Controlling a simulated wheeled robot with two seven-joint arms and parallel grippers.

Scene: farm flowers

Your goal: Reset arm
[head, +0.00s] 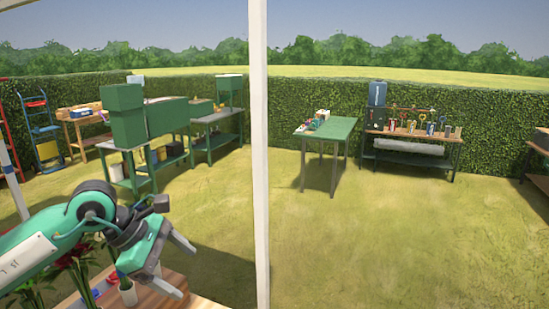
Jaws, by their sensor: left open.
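My left arm reaches in from the left edge in the head view, bent at a dark joint. Its gripper (176,266) points down and to the right, with its two fingers spread apart and nothing between them. It is above or beside the wooden table (184,294) at the bottom left; the exact height cannot be told. My right gripper is not in view.
A white post (259,160) rises right of the gripper. Farther off are a green table (332,130) and a workbench (411,133). Open grass lies right of the post.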

